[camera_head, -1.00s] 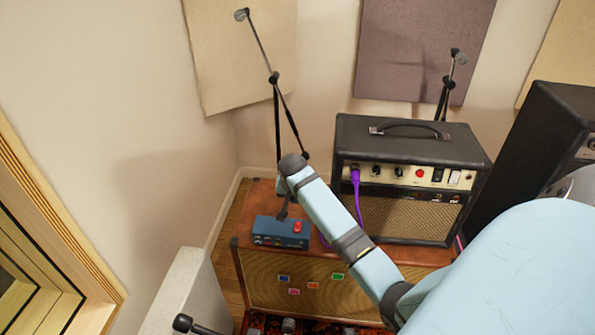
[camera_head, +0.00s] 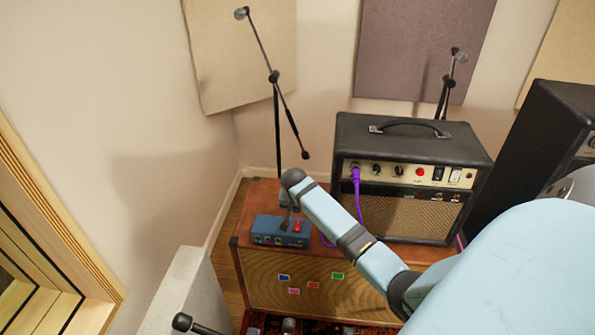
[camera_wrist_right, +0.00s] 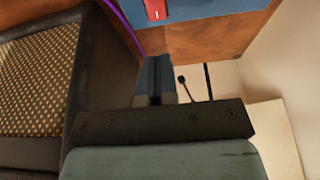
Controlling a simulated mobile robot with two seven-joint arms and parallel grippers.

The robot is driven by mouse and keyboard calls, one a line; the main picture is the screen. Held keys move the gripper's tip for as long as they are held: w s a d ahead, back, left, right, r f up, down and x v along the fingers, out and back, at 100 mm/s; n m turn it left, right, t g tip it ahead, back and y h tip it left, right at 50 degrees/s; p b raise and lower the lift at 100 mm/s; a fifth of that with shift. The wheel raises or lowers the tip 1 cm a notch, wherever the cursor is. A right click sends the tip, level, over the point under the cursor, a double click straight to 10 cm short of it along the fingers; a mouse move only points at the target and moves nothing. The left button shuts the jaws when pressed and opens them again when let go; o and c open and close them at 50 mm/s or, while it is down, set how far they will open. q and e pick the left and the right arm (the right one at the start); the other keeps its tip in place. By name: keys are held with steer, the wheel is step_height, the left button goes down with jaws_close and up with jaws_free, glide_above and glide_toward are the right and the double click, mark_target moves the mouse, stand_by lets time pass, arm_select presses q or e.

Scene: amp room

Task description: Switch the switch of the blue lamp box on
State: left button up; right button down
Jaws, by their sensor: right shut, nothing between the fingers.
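In the right wrist view the box (camera_wrist_right: 205,5) is at the top edge, cut off, with the red switch (camera_wrist_right: 156,9) just beyond my fingertips. My right gripper (camera_head: 285,225) points down over the box, just left of the red switch; it is shut and empty. In the wrist view its fingers (camera_wrist_right: 154,62) lie together below the switch. I cannot tell whether they touch the box. My left gripper is not in view.
A black amplifier (camera_head: 410,145) with a purple cable (camera_head: 356,190) stands right of the box on the cabinet (camera_head: 255,285). A microphone stand (camera_head: 277,120) is behind. A pale block (camera_head: 178,290) stands at the left. Air above the box's left side is clear.

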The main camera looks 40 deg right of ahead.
mark_target(298, 221)
steer(key=x, duration=0.7)
steer(key=shift+s+a+f, duration=0.1)
steer(key=shift+s+a, duration=0.15)
steer(key=shift+a, duration=0.1)
steer(key=shift+f, duration=0.25)
steer(key=shift+p, duration=0.35)
steer(key=shift+s+a+r+p, duration=0.15)
steer(key=shift+s+a+p, duration=0.35)
steer(key=shift+p, duration=0.35)
steer(key=v, duration=1.3)
steer(key=shift+r, duration=0.35)
